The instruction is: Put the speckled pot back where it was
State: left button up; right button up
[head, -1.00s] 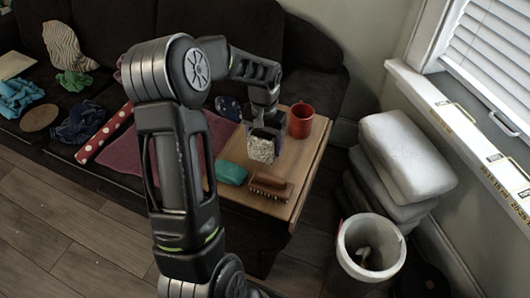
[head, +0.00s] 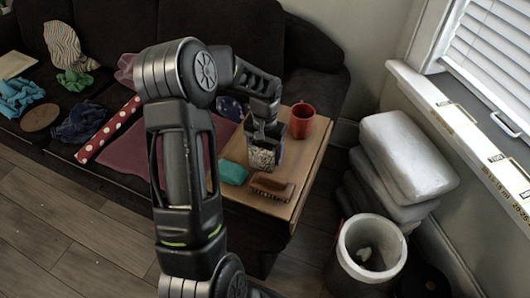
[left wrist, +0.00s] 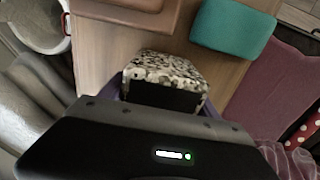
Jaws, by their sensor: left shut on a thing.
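The speckled pot (head: 262,159), black and white like pebbles, is between the fingers of my left gripper (head: 264,142) over the small wooden table (head: 305,160). My left gripper is shut on it. In the left wrist view the pot (left wrist: 165,72) shows its speckled side and dark top, with the gripper body covering the lower part of the picture. The pot looks roughly upright and is at or just above the tabletop; I cannot tell whether it touches. My right gripper is in neither view.
A red mug (head: 301,121) stands behind and right of the pot. A brown brush (head: 271,188) lies in front, and a teal block (head: 233,173) lies front left. The dark sofa (head: 180,30) is behind. A bin (head: 371,250) and stacked cushions (head: 400,150) stand right of the table.

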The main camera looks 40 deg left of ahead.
pick_arm(q)
jog(key=o, duration=1.8)
jog(key=shift+f, duration=0.1)
jog(key=shift+c, duration=0.2)
notch_tip(320, 180, up, 12)
jog(key=shift+r+p, duration=0.15)
jog(key=shift+p, duration=0.4)
jog(key=shift+o, duration=0.4)
